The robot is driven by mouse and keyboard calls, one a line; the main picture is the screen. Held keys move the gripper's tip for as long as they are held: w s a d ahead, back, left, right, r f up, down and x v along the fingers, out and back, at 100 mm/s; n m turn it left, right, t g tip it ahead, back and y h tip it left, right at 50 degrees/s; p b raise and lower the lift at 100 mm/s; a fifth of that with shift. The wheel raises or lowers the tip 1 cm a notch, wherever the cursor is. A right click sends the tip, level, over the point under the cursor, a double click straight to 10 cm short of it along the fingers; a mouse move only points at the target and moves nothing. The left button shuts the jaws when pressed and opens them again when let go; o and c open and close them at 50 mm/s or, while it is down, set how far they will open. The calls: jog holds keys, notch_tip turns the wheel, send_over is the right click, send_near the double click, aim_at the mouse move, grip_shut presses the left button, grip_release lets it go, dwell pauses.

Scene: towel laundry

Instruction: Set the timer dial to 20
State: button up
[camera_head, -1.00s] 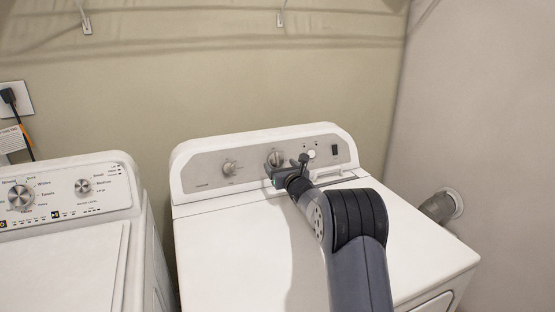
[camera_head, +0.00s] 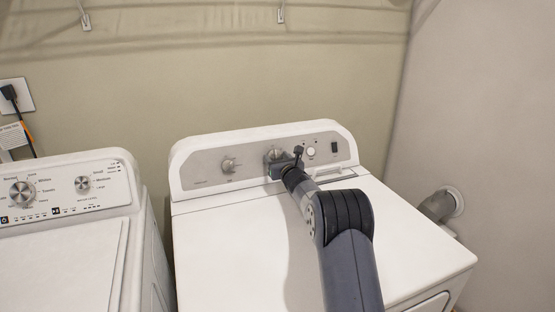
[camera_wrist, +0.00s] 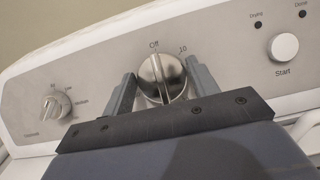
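The timer dial (camera_wrist: 162,79) is a round silver knob with a raised grip ridge, in the middle of the wrist view. Its ridge stands nearly upright, tilted slightly, with its upper end near the "Off" mark; a "10" mark shows to the upper right. A "20" mark is not visible. My gripper (camera_wrist: 161,72) is open, with one grey finger on each side of the dial; I cannot tell if either finger touches it. In the head view my gripper (camera_head: 281,167) is at the dryer panel, partly covering the dial (camera_head: 272,154).
The dryer panel (camera_head: 205,172) also has a smaller knob (camera_wrist: 54,108) on the left and a round Start button (camera_wrist: 283,47) on the right. A washer (camera_head: 65,255) stands to the left. The dryer's top is clear apart from my arm above it.

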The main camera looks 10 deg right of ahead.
jog(key=c, duration=0.5)
jog(key=shift+f+m+b, duration=0.2)
jog(key=shift+m+b, duration=0.1)
jog(key=shift+b, duration=0.75)
